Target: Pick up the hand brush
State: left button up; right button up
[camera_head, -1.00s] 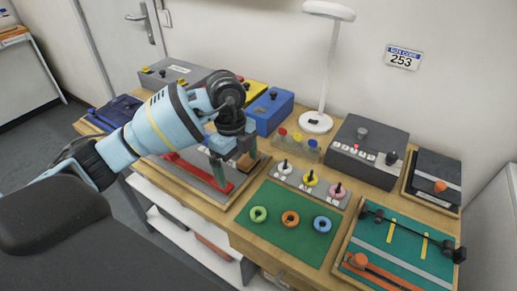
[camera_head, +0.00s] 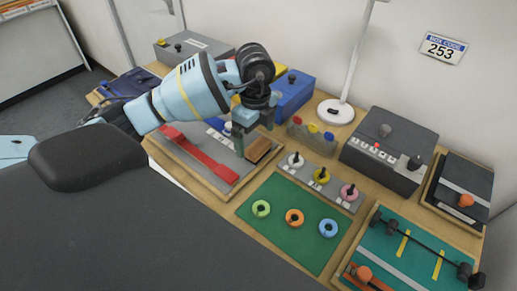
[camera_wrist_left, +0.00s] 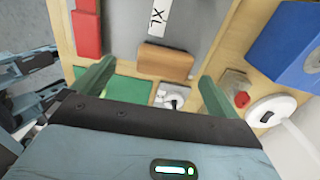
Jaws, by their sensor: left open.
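A brown wood-like block (camera_head: 257,150), which may be the hand brush, lies on the grey board (camera_head: 212,150) near its right edge. A long red piece (camera_head: 205,158) with wider ends lies to its left; I cannot tell for sure which is the brush. My left gripper (camera_head: 253,132) is open and empty, with its fingers above the board by the brown block. In the left wrist view the brown block (camera_wrist_left: 165,60) shows beyond and between the two fingertips (camera_wrist_left: 157,72), apart from them. My right gripper is not in view.
A green mat (camera_head: 283,248) with three rings lies in front, below a grey strip with three pegs (camera_head: 322,181). A blue box (camera_head: 293,92) and a lamp (camera_head: 340,108) stand behind. A grey control box (camera_head: 385,150) stands at the right.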

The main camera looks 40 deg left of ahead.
aim_at(258, 145)
pick_arm(q)
jog(key=shift+w+d+f, duration=0.1)
jog(key=shift+w+f, duration=0.05)
jog(key=shift+f, duration=1.15)
jog(key=shift+w+d+f, duration=0.1)
jog(key=shift+w+f, duration=0.05)
jog(key=shift+f, duration=1.1)
jog(key=c, duration=1.1)
